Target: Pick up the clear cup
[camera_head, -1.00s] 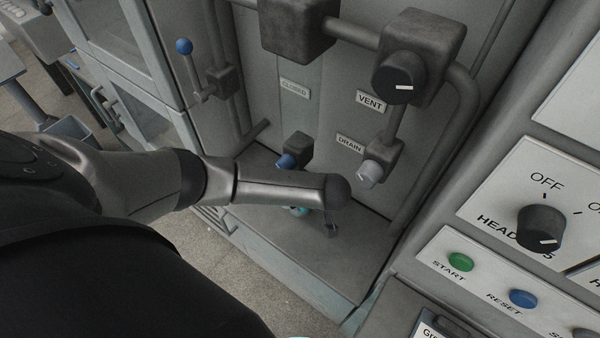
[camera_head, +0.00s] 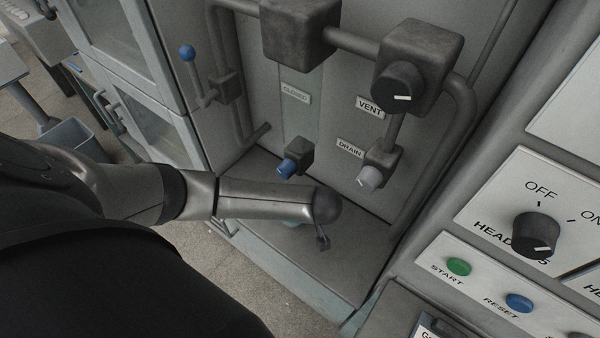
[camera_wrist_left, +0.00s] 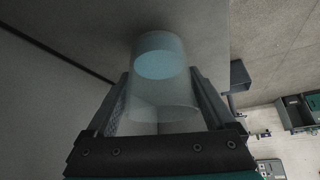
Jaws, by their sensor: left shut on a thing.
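The clear cup (camera_wrist_left: 160,98) stands out in the left wrist view as a see-through cylinder with a pale blue disc at its far end. My left gripper (camera_wrist_left: 158,85) is shut on it, with one finger on each side of its wall. The cup's lower near part is partly hidden by the gripper body. In the head view my left forearm covers most of the gripper and the cup. My right gripper is in neither view.
A grey ledge (camera_head: 345,270) lies under my left arm. Above it are a blue valve knob (camera_head: 286,168), a drain knob (camera_head: 369,177) and a vent knob (camera_head: 399,88) on pipes. A control panel (camera_head: 480,285) with buttons stands at right.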

